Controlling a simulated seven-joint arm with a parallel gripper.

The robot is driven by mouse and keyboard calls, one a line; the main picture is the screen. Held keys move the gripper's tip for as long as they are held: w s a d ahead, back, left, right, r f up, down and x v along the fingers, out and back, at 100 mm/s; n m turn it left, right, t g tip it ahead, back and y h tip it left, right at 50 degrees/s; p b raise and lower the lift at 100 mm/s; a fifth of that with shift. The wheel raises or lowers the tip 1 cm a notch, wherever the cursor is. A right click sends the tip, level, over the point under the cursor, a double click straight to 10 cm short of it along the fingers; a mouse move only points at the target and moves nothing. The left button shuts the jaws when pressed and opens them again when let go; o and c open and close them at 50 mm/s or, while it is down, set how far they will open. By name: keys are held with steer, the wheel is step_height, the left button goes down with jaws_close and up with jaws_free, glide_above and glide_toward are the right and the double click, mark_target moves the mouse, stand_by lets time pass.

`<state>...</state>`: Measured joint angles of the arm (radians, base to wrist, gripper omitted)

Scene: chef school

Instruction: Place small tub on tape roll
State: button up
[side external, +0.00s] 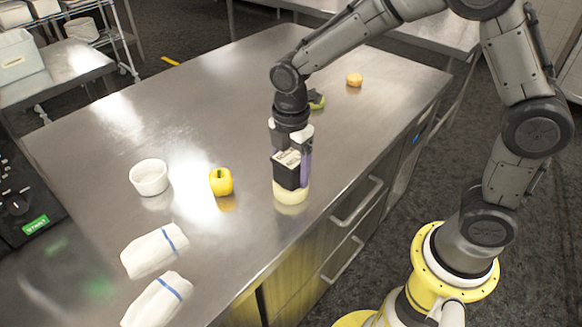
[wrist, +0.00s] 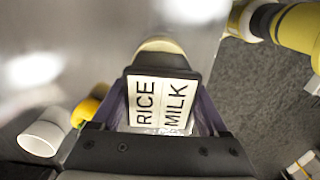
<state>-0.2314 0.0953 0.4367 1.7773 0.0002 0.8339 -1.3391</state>
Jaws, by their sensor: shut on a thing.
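The small tub (side external: 287,170) is a black container with a white label. In the wrist view the label on the tub (wrist: 160,102) reads "RICE MILK". My gripper (side external: 291,165) is shut on it, with a purple finger on each side. The tape roll (side external: 291,196) is a pale yellow ring on the steel table, directly beneath the tub. The tub's lower edge overlaps the roll's top in the side view; I cannot tell whether they touch. In the wrist view the roll (wrist: 160,46) shows partly beyond the tub, which hides the rest.
Two folded white cloths (side external: 154,250) lie at the front left. The table's right edge is close.

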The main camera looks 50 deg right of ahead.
mark_target(291, 156)
steer(key=shift+f, duration=0.1)
steer(key=o, duration=1.5)
step_height(291, 156, up, 12)
steer(key=shift+s+d+r, duration=0.2)
steer(key=shift+s+r, duration=0.05)
steer(key=shift+r, duration=0.15)
steer(key=shift+s+d+r+m+t, duration=0.2)
steer(key=shift+s+d+m+t, duration=0.95)
steer(key=shift+s+m, duration=1.95)
steer(key=shift+s+d+r+m+t, duration=0.2)
steer(key=shift+s+d+m+t, duration=0.5)
steer(key=shift+s+d+m, duration=1.65)
steer(key=shift+s+d+r+m+t, duration=0.2)
steer(key=shift+s+d+m+t, duration=0.55)
steer(key=shift+s+m, duration=3.1)
